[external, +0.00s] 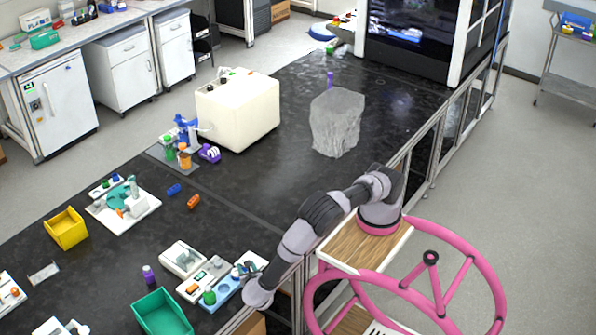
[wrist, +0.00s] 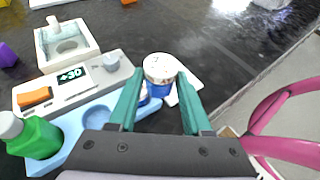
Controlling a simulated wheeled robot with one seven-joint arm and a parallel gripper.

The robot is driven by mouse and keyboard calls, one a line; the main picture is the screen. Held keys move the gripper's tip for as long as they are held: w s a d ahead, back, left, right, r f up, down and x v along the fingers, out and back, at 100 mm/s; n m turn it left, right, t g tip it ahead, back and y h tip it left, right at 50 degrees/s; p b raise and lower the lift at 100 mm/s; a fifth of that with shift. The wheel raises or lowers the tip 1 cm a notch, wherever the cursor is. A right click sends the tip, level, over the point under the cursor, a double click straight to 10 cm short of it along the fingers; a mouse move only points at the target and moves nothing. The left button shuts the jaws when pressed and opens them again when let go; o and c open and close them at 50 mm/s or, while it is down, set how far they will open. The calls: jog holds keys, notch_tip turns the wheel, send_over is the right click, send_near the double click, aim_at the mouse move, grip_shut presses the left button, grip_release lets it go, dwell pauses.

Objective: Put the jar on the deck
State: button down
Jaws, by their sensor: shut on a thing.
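My gripper (wrist: 160,92) has green fingers on both sides of a jar, and they are shut on it. The jar (wrist: 159,68) has a round white top with small dark marks and some blue below; the fingers hide part of its sides. A light blue deck (wrist: 75,140) with round recesses lies left of and partly under my gripper; it also shows in the external view (external: 228,291). A green bottle with a whitish cap (wrist: 35,137) stands at its left end. In the external view my gripper (external: 246,270) is over the deck's right end, and the jar is hard to make out.
A grey device with a display (wrist: 72,82) and an orange block sits beside the deck. A white block-shaped device (wrist: 66,42) is behind it. A white flat piece (wrist: 188,88) lies right of the jar. A green bin (external: 162,314) stands left; bench right of the devices is clear.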

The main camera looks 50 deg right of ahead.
jog(key=s+a+r+n+t+y, duration=0.2)
jog(key=a+n+y, duration=0.3)
jog(key=a, duration=0.3)
jog(key=f, duration=0.5)
jog(key=shift+s+a+f, duration=0.15)
jog(key=shift+a+f, duration=0.15)
jog(key=shift+a, duration=0.1)
jog(key=shift+f, duration=2.2)
jog(key=shift+f, duration=0.15)
jog(key=shift+c, duration=1.7)
grip_release()
